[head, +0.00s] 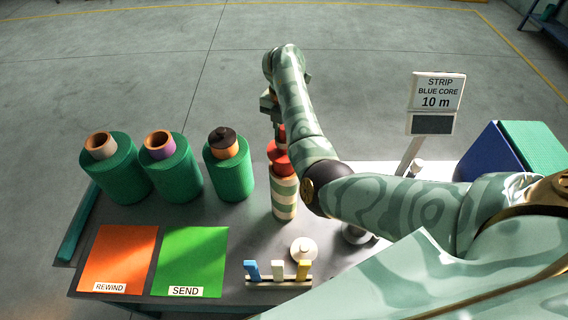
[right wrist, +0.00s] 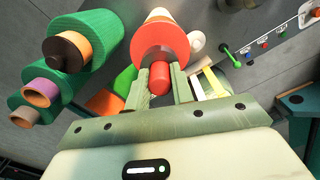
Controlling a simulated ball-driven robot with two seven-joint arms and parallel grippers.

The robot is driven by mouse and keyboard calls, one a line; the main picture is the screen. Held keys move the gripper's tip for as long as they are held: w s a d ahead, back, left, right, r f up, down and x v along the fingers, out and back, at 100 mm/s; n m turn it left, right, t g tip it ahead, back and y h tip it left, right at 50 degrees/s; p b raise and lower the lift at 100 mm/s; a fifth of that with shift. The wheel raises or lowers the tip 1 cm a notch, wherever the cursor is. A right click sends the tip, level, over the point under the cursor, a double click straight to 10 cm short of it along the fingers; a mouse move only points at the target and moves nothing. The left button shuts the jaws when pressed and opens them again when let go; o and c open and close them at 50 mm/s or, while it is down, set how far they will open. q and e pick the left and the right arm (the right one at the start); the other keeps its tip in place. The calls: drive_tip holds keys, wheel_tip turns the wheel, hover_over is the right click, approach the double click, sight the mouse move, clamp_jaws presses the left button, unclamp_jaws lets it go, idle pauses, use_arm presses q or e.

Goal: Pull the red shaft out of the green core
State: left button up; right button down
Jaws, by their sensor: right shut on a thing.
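The red shaft (head: 282,133) stands upright, rising from a wider red collar (head: 281,165) on a green-and-white striped post (head: 284,197). My right gripper (head: 273,119) comes down over it from above. In the right wrist view the red shaft (right wrist: 160,78) sits between the two pale green fingers of my right gripper (right wrist: 166,84), which is shut on it. Behind the shaft is a round orange-red flange (right wrist: 160,45). I cannot clearly make out a green core; the part below the collar is striped. My left gripper is not in view.
Three green netting rolls stand at left, with grey (head: 101,145), purple-orange (head: 160,145) and black-topped orange (head: 223,142) cores. Orange REWIND (head: 126,255) and green SEND (head: 191,255) mats lie in front. A sign (head: 438,92) reads "STRIP BLUE CORE 10 m". A small peg rack (head: 278,284) stands near the front.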

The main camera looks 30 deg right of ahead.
drive_tip(key=shift+r+p, duration=1.9)
drive_tip(key=shift+r, duration=0.55)
drive_tip(key=shift+r+p, duration=1.8)
drive_tip(key=shift+r, duration=0.1)
drive_tip(key=shift+f, duration=0.1)
